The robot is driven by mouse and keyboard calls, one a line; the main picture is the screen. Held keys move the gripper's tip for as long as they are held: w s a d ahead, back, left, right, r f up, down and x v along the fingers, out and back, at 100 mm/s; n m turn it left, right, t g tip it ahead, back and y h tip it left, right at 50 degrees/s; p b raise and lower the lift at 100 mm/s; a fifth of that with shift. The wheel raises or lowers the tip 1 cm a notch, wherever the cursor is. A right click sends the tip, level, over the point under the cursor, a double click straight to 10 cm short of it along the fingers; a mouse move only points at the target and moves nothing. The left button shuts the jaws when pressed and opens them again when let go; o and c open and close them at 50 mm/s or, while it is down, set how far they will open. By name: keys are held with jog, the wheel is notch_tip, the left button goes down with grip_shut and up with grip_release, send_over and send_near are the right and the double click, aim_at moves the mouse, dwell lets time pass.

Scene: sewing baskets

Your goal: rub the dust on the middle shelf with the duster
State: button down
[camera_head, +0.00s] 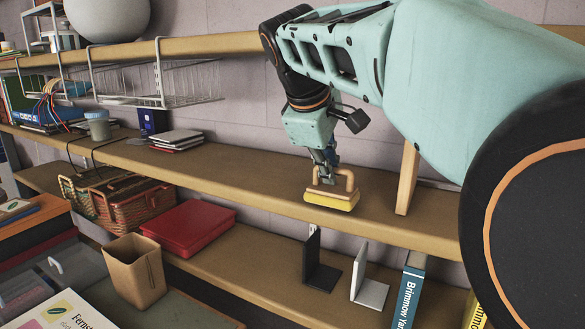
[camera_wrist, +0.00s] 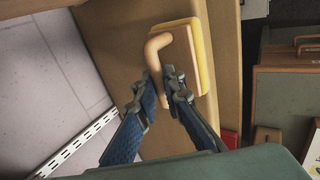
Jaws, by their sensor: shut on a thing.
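The duster (camera_head: 333,195) has a tan handle, a wooden back and a yellow pad. It is on or just above the middle shelf (camera_head: 260,182), near the front edge; I cannot tell whether the pad touches the wood. My gripper (camera_head: 328,172) is above it and shut on its handle. In the wrist view the duster (camera_wrist: 180,55) lies ahead of the blue-padded fingers, and my gripper (camera_wrist: 160,88) has the handle between its tips. I cannot make out any dust on the shelf; the arm and duster hide part of it.
A wooden upright (camera_head: 407,180) stands to the right of the duster. Stacked notebooks (camera_head: 177,138) and a blue box (camera_head: 152,121) stand farther left on the shelf. Below are a red case (camera_head: 188,228), a black bookend (camera_head: 318,268) and a white bookend (camera_head: 369,287). Shelf between notebooks and duster is clear.

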jog(key=shift+f+b, duration=0.4)
jog(key=shift+f, duration=0.2)
